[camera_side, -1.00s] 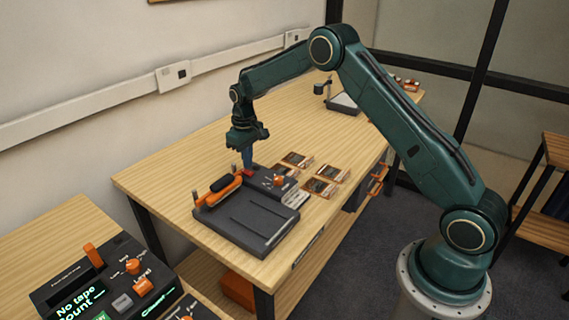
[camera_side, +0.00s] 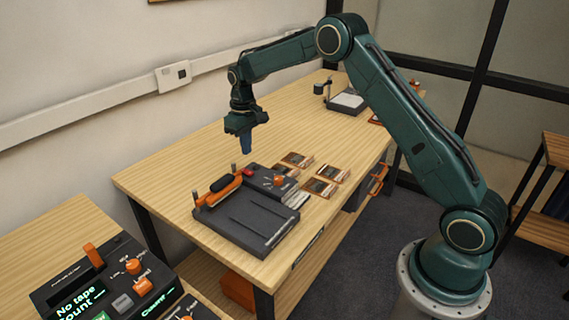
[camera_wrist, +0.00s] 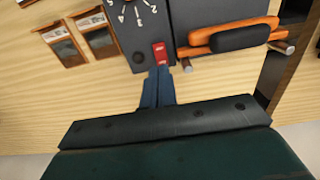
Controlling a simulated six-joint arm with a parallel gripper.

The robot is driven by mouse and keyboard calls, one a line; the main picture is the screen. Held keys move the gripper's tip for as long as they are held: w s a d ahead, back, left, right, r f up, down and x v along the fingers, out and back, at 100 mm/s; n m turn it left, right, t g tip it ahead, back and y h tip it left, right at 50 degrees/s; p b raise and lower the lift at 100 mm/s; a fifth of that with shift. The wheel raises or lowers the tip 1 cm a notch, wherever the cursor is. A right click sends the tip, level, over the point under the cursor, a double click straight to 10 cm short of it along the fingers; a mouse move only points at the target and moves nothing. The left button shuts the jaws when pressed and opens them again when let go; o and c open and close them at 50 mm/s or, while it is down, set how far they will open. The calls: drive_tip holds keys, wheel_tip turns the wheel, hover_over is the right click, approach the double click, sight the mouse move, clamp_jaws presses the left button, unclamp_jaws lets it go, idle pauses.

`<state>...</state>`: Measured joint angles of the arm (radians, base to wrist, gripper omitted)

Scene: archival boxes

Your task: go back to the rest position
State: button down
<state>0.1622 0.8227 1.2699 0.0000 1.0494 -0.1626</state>
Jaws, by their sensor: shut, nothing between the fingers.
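My gripper (camera_side: 246,146) is shut and empty, pointing down in the air above the wooden table, over the back end of a dark grey device (camera_side: 252,222). Its blue fingers also show in the wrist view (camera_wrist: 158,86), below a red button on the device (camera_wrist: 160,52). In the side view the red button (camera_side: 249,171) lies below the fingertips, with a clear gap between. The device has an orange bar with a black grip (camera_side: 221,186) and an orange knob (camera_side: 279,180).
Several small brown cards or boxes (camera_side: 318,187) lie right of the device. A grey-topped item (camera_side: 348,102) stands at the table's far end. A control panel (camera_side: 110,285) with a lit green display is at front left. The table's middle (camera_side: 290,120) is clear.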

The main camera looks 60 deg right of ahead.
drive_tip(key=s+a+r+t, duration=0.1)
drive_tip(key=s+a+r, duration=0.2)
drive_tip(key=s+r, duration=0.6)
drive_tip(key=s+a+r+t, duration=0.2)
drive_tip(key=s+a+r, duration=0.1)
drive_tip(key=s+r, duration=0.6)
drive_tip(key=s+a+t, duration=0.2)
drive_tip(key=s+a, duration=0.1)
drive_tip(key=s, duration=1.8)
drive_tip(key=shift+a+r+t, duration=0.15)
drive_tip(key=shift+r+t, duration=0.15)
drive_tip(key=shift+r, duration=0.05)
